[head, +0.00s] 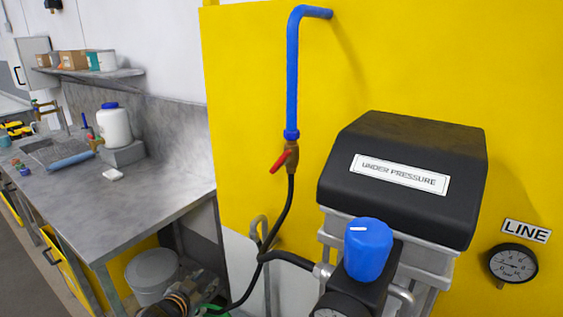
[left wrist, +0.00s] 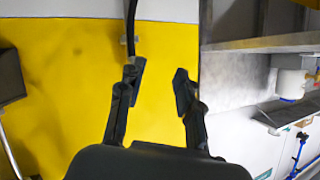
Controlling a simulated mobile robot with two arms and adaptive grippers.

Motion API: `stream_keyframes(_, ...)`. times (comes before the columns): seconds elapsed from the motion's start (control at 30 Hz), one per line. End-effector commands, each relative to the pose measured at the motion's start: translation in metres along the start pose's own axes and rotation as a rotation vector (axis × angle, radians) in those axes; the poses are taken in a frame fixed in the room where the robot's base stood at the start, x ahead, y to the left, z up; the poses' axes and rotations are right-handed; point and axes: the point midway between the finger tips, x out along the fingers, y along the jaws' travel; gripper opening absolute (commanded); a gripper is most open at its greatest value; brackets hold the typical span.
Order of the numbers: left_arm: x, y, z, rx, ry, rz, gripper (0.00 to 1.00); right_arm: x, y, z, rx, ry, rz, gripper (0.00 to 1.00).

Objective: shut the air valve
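The air valve is a small brass valve (head: 292,149) under a blue pipe (head: 292,85) on the yellow panel. Its red lever (head: 281,161) slants down to the left, at an angle to the upright pipe. A black hose (head: 284,215) runs down from it. In the left wrist view the hose (left wrist: 131,20) comes in at the top, and I cannot make out the valve or lever. My left gripper (left wrist: 160,80) is open with an empty gap in front of the yellow panel. In the head view it seems to show low, around the dark parts (head: 205,286), apart from the lever. My right gripper is not in view.
Right of the valve stand a black cover (head: 405,165) labelled UNDER PRESSURE, a blue knob (head: 368,249) and a LINE gauge (head: 513,263). A grey bench (head: 150,205) with a white jug (head: 115,127) is at left. A grey bucket (head: 152,275) stands below its edge.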

Motion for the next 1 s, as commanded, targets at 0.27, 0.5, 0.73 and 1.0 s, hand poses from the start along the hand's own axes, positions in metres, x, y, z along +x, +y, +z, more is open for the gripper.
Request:
stream_keyframes(0.27,-0.106,0.005,-0.236,0.205,0.358,0.065,0.35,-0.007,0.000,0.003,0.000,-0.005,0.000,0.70)
stream_keyframes(0.5,-0.190,0.037,-0.306,0.333,0.500,0.123,0.35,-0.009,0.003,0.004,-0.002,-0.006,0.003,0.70)
stream_keyframes(0.73,-0.201,0.046,-0.320,0.356,0.524,0.137,0.35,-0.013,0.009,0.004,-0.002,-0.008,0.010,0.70)
stream_keyframes(1.0,-0.160,0.056,-0.346,0.355,0.525,0.136,0.35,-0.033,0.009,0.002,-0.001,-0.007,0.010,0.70)
